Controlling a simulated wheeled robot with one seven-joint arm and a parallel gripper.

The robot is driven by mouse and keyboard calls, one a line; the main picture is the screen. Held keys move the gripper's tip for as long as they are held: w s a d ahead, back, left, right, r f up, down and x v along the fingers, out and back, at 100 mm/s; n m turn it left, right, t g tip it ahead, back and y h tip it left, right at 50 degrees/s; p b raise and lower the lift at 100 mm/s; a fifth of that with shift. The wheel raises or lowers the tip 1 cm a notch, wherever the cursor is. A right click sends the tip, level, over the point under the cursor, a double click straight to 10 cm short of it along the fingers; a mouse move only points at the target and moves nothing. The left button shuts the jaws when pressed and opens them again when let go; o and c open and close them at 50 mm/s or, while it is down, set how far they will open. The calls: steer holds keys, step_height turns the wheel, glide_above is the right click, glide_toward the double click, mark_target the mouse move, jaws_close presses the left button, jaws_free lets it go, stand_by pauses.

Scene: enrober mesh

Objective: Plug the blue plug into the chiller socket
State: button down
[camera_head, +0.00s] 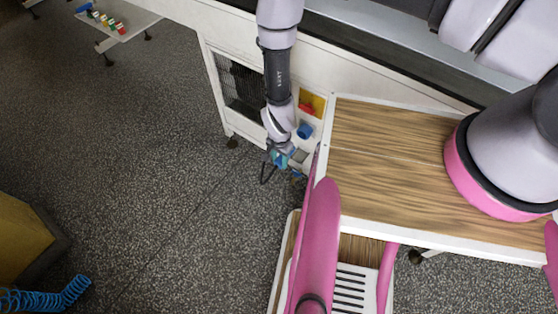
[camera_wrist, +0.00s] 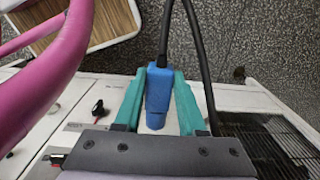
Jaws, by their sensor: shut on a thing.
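My gripper (camera_wrist: 159,95) has teal fingers closed around the blue plug (camera_wrist: 157,88). A black cable runs from the plug away to the top of the wrist view. In the head view my gripper (camera_head: 281,161) hangs beside the white cabinet, with a dark cable loop below it. A blue round fitting (camera_head: 305,131), which looks like the socket, sits on the cabinet's side below a red switch on a yellow plate (camera_head: 309,104). The plug appears apart from this fitting. The fitting cannot be made out in the wrist view.
The white cabinet (camera_wrist: 235,98) has a black grille (camera_wrist: 272,140) and a small black knob (camera_wrist: 98,108). A wooden tabletop (camera_head: 385,150) lies right of the arm. A blue coiled hose (camera_head: 45,298) is at lower left.

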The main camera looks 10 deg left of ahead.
steer(key=shift+w+d, duration=0.3)
steer(key=shift+w, duration=0.5)
steer(key=shift+w+d, duration=0.35)
steer(key=shift+w, duration=0.4)
steer(key=shift+w+d, duration=0.3)
steer(key=shift+w, duration=0.5)
steer(key=shift+w+d, duration=0.3)
steer(key=shift+w, duration=0.4)
steer(key=shift+w+d, duration=0.3)
steer(key=shift+w, duration=0.45)
steer(key=shift+w+d, duration=0.3)
steer(key=shift+w, duration=0.4)
steer(key=shift+s+a, duration=0.25)
steer(key=shift+s, duration=0.35)
steer(key=shift+s+a, duration=0.25)
steer(key=shift+s, duration=0.35)
steer(key=shift+s+a, duration=0.25)
steer(key=shift+s, duration=0.35)
steer(key=shift+w+d, duration=0.35)
steer(key=shift+w, duration=0.45)
steer(key=shift+w+d, duration=0.3)
steer(key=shift+w, duration=0.45)
